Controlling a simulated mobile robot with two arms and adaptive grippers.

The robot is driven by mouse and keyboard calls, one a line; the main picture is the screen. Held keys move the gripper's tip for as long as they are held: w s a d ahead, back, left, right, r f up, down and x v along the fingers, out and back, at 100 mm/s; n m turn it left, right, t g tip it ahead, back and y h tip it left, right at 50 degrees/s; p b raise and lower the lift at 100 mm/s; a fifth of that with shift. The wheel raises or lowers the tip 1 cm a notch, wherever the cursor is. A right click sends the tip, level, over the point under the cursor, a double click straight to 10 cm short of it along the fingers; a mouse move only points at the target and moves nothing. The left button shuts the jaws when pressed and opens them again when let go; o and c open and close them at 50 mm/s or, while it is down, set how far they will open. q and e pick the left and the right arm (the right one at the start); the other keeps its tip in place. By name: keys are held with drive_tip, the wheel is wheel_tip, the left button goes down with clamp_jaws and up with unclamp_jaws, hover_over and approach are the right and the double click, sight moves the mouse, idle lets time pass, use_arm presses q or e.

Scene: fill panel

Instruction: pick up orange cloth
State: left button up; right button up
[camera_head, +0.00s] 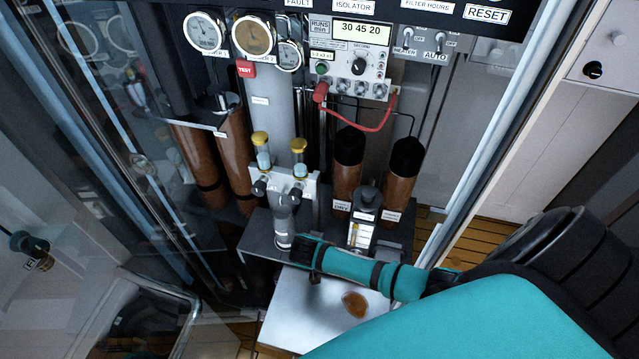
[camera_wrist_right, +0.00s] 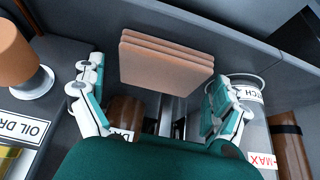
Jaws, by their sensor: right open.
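A folded, layered orange-tan cloth (camera_wrist_right: 166,66) shows at the top middle of the right wrist view. My right gripper (camera_wrist_right: 157,76) is open, with one finger to the left and one to the right of the cloth. The cloth appears in front of and between the fingertips; I cannot tell whether they touch it. In the head view my right arm comes in from the right, and the right gripper (camera_head: 298,250) is at the dark shelf by the clear tube. I cannot make out the cloth there. My left gripper is not in view.
Brown cylinders (camera_head: 399,185) with black caps stand behind the shelf, near a small labelled unit (camera_head: 361,233). A gauge panel (camera_head: 348,60) with a red cable (camera_head: 362,127) is above. A metal plate (camera_head: 290,310) with a brown patch (camera_head: 355,304) lies below. Glass panels border the left.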

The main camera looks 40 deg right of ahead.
drive_tip(key=c, duration=0.9)
drive_tip(key=shift+r, duration=0.1)
drive_tip(key=shift+r, duration=0.6)
wheel_tip(320, 180, up, 2)
drive_tip(key=shift+r, duration=0.2)
drive_tip(key=s+a, duration=0.3)
drive_tip(key=s, duration=0.1)
drive_tip(key=s+a+r, duration=0.1)
drive_tip(key=s+a, duration=0.2)
drive_tip(key=s, duration=0.1)
drive_tip(key=s+a+b, duration=0.1)
drive_tip(key=s+a, duration=0.2)
drive_tip(key=s, duration=0.2)
drive_tip(key=shift+s+r, duration=0.1)
drive_tip(key=shift+r, duration=0.05)
